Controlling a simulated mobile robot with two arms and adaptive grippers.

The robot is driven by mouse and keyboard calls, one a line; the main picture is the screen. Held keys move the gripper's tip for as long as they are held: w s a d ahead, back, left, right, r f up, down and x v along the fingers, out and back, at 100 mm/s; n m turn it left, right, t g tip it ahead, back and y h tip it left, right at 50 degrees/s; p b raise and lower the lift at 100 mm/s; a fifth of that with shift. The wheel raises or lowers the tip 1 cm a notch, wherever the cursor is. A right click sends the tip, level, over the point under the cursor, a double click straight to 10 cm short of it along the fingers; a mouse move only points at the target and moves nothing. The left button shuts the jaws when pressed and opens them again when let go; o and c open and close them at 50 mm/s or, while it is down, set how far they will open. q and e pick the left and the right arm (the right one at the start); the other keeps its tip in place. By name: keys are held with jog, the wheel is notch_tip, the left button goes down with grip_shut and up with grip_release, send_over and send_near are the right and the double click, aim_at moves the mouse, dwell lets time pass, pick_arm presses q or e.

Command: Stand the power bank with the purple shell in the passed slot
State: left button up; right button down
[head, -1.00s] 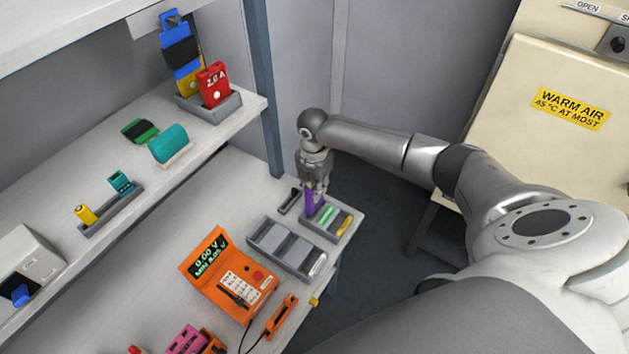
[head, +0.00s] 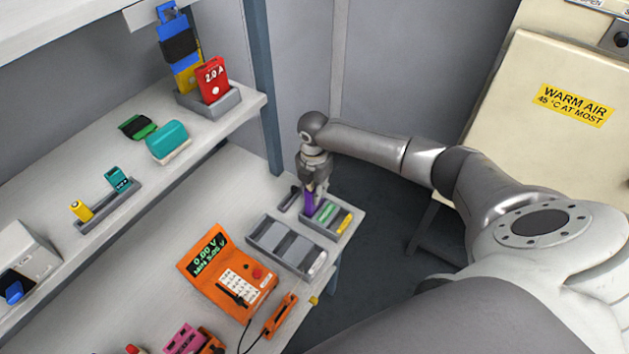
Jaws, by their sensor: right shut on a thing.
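The purple power bank (head: 309,202) is upright in my right gripper (head: 309,188), which is shut on its upper part. Its lower end is at the left part of a small grey slotted tray (head: 325,231) at the table's right end. I cannot tell whether it touches the tray floor. A green cell (head: 325,212) and a yellow cell (head: 345,223) occupy the tray to its right. A larger grey tray with compartments (head: 286,246) lies in front, with a pale item at its right end. No marking of a passed slot is readable. My left gripper is not in view.
An orange meter (head: 228,272) with a display and keypad stands on the table, with an orange probe (head: 280,315) beside it. A shelf (head: 147,199) above holds a red pack (head: 213,80), a teal pack (head: 167,143) and small cells. A small dark holder (head: 290,198) sits left of the gripper.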

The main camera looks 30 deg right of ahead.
jog(key=shift+f+b, duration=0.55)
jog(key=shift+f, duration=0.5)
jog(key=c, duration=1.3)
grip_release()
jog(key=shift+o, duration=0.2)
notch_tip(320, 180, up, 12)
jog(key=shift+f, duration=0.1)
